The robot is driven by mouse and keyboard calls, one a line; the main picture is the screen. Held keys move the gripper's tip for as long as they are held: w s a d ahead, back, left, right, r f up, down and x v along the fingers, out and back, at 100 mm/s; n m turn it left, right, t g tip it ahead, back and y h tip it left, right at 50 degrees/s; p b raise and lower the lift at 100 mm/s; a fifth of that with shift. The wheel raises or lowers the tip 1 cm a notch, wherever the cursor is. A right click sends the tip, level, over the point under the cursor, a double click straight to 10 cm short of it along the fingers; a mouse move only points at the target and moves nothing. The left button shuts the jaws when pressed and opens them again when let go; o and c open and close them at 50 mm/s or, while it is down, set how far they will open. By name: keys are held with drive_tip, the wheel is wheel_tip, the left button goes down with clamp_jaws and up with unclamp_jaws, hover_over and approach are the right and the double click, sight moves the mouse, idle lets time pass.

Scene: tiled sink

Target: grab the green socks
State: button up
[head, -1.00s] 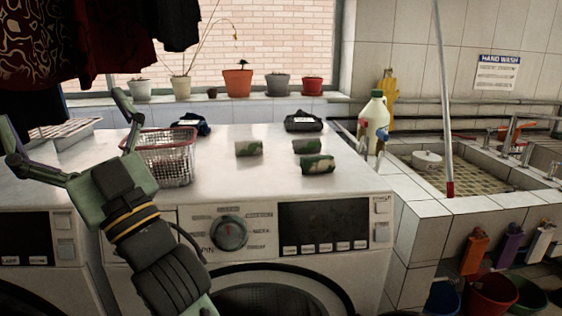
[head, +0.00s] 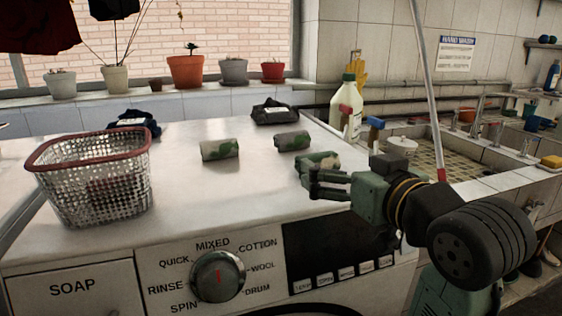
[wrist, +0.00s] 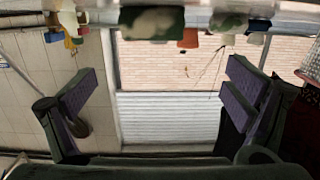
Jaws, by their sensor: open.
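Rolled green camouflage socks lie on the white washing machine top (head: 180,190). One sock roll (head: 220,149) is at the middle, and a second (head: 292,141) is to its right and farther back. A third (head: 327,157) is beside my gripper's fingers, which partly cover it. My gripper (head: 312,178) is open, low over the right part of the machine top, its fingers pointing left. I cannot tell whether it touches the third roll. In the wrist view, my gripper's fingers (wrist: 160,97) are spread with nothing between them, and two sock rolls (wrist: 152,22) show at the top edge.
A red-rimmed wire basket (head: 95,190) stands at the left. A dark cloth (head: 135,123) and a black item (head: 275,112) lie at the back. A pale bottle (head: 348,105) stands behind my gripper, near the tiled sink (head: 455,165). The middle front of the top is clear.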

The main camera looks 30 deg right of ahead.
sight(320, 155)
drive_tip(key=shift+s+d+f, duration=0.2)
drive_tip(key=shift+s+d, duration=0.1)
drive_tip(key=shift+w+d, duration=0.1)
drive_tip(key=shift+w, duration=0.3)
drive_tip(key=p+x, duration=0.2)
drive_tip(key=x, duration=0.7)
drive_tip(key=shift+w+d+f, duration=0.2)
drive_tip(key=shift+w+d, duration=0.05)
drive_tip(key=shift+c, duration=0.5)
drive_tip(key=c, duration=1.2)
drive_tip(key=shift+o, duration=0.2)
